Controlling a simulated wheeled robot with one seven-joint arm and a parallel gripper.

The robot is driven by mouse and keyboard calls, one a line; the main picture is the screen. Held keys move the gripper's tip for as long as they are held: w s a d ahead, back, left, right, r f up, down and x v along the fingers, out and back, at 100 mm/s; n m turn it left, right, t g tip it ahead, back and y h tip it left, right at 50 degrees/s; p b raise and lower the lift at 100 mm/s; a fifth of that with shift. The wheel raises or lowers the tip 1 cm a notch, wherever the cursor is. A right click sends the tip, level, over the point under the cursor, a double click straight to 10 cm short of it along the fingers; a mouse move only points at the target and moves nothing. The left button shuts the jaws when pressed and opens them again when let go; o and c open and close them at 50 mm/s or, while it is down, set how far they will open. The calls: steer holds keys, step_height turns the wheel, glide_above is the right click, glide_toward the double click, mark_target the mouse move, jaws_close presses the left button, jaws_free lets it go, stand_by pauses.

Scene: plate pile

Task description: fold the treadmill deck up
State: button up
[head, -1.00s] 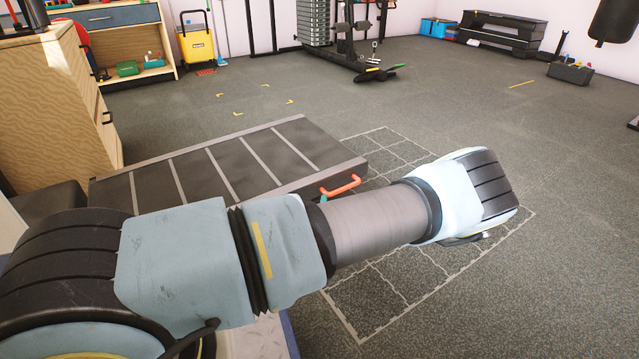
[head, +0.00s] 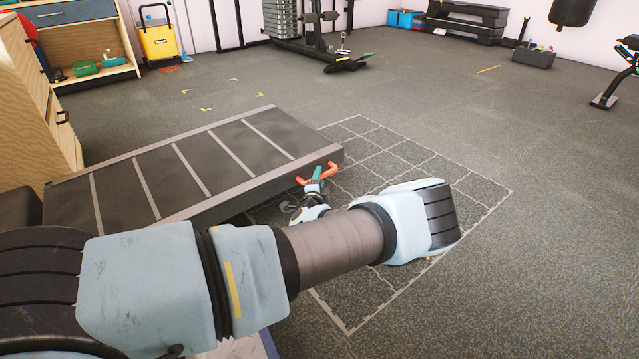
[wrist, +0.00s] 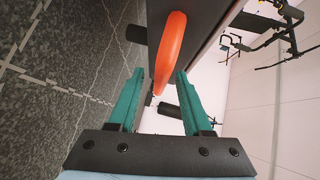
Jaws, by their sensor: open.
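The treadmill deck (head: 210,160) is a long dark slab with pale cross stripes, lying low and roughly flat left of centre in the head view. An orange handle (head: 331,170) sticks out from its right end. My gripper (head: 316,174) is at that handle, its teal fingers partly hidden. In the wrist view the orange handle (wrist: 169,55) reaches down between the tips of the two open teal fingers of my gripper (wrist: 158,78). I cannot tell whether either finger touches it. The deck's dark side (wrist: 205,35) shows beyond the handle.
A grid outlined on the floor (head: 440,165) lies right of the deck, with open floor around it. A wooden cabinet (head: 40,110) stands at the left. A weight machine (head: 318,35), a yellow bucket (head: 158,42) and a dark box (head: 533,57) stand farther back.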

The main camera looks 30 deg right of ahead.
steer(key=shift+w+d, duration=0.3)
steer(key=shift+w, duration=0.1)
jaws_close()
stand_by(1.3)
